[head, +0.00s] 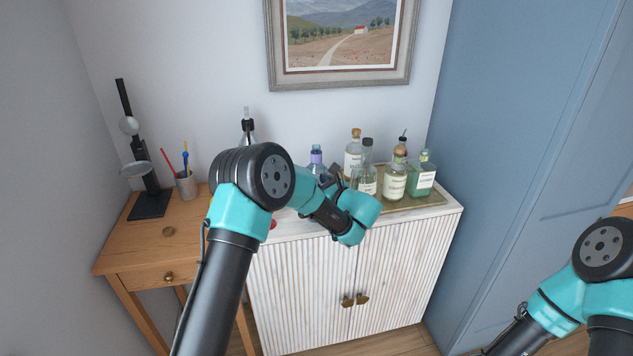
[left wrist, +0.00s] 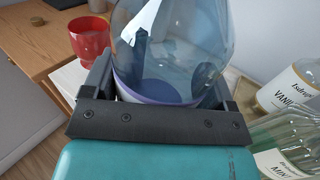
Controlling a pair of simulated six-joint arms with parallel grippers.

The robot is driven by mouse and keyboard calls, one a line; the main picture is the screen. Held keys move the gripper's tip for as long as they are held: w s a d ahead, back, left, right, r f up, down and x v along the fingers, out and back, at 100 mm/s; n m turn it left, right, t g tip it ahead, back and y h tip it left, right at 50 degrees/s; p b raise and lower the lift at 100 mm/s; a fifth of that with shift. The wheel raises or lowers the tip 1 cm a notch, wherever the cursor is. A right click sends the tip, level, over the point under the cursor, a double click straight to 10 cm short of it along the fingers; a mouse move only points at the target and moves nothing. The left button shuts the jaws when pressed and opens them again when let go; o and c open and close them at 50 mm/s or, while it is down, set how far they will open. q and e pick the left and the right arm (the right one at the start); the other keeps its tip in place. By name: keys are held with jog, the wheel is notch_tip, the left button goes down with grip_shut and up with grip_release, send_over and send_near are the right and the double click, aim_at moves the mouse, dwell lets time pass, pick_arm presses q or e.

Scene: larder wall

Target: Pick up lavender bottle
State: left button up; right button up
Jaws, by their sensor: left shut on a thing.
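The lavender bottle (head: 316,157), of bluish glass with a purple cap, shows behind my left wrist in the head view; its lower part is hidden there. In the left wrist view the bottle (left wrist: 172,42) fills the space between the jaws, with a purple band near its lower end. My left gripper (left wrist: 163,92) is shut on it, a finger on each side. I cannot tell whether its base touches the cabinet top. My right arm shows at the lower right, but its gripper is out of view.
Several bottles, including a vanilla bottle (left wrist: 292,85) and a green one (head: 421,178), stand close to the right on a tray (head: 425,202). A red cup (left wrist: 90,36) is to the left. A clear dispenser (head: 247,128) stands behind my arm. A pencil cup (head: 186,186) is on the wooden desk.

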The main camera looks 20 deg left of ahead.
pick_arm(q)
jog(key=s+d, duration=0.2)
jog(key=s, duration=0.6)
jog(key=shift+d+r, duration=0.2)
jog(key=shift+r, duration=0.25)
dwell(0.6)
